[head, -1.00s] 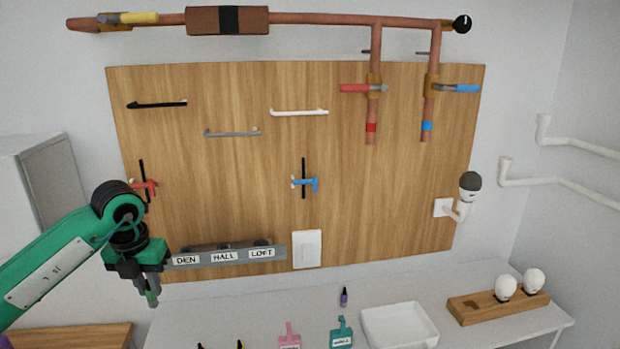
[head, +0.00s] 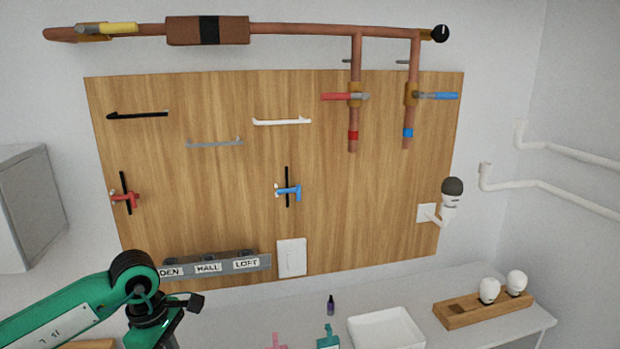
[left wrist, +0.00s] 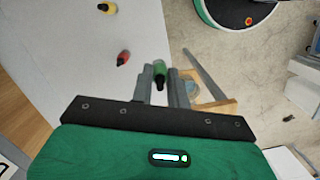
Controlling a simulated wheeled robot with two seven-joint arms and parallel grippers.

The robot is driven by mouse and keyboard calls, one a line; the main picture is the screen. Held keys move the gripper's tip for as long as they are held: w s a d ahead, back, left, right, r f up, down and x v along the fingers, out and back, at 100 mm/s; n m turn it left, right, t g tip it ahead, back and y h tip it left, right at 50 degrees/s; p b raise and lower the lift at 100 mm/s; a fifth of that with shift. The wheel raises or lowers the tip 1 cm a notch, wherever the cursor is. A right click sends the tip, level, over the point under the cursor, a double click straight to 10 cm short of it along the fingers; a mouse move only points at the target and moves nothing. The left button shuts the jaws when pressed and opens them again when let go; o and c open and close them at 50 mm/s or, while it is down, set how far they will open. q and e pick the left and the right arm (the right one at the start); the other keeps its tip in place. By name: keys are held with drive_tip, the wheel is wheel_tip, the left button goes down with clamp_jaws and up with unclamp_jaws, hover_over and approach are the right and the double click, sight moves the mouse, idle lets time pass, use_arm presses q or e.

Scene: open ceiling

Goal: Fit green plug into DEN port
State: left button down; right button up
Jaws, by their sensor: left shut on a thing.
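My left gripper (left wrist: 162,88) is shut on the green plug (left wrist: 160,68), which shows between the fingers in the left wrist view with a dark end. In the head view my left arm comes in low at the left, and its fingers are cut off or hidden at the bottom edge. The grey port strip (head: 222,267) is fixed low on the wooden board, with labels DEN, HALL and LOFT. The DEN label (head: 171,272) is at its left end, just above my left wrist and partly covered by it. My right gripper is out of view.
A red plug (left wrist: 123,58) and a yellow plug (left wrist: 107,7) lie on the pale counter. A white switch (head: 291,258) is right of the strip. A white tray (head: 385,330) and a wooden bulb holder (head: 460,312) stand on the counter at right.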

use_arm(q)
drive_tip(key=s+d+f+m+g+y, duration=0.1)
drive_tip(key=s+d+f+m, duration=0.4)
drive_tip(key=m, duration=1.1)
drive_tip(key=shift+s+d+f, duration=0.25)
drive_tip(key=shift+s+f, duration=0.45)
drive_tip(key=shift+s, duration=0.55)
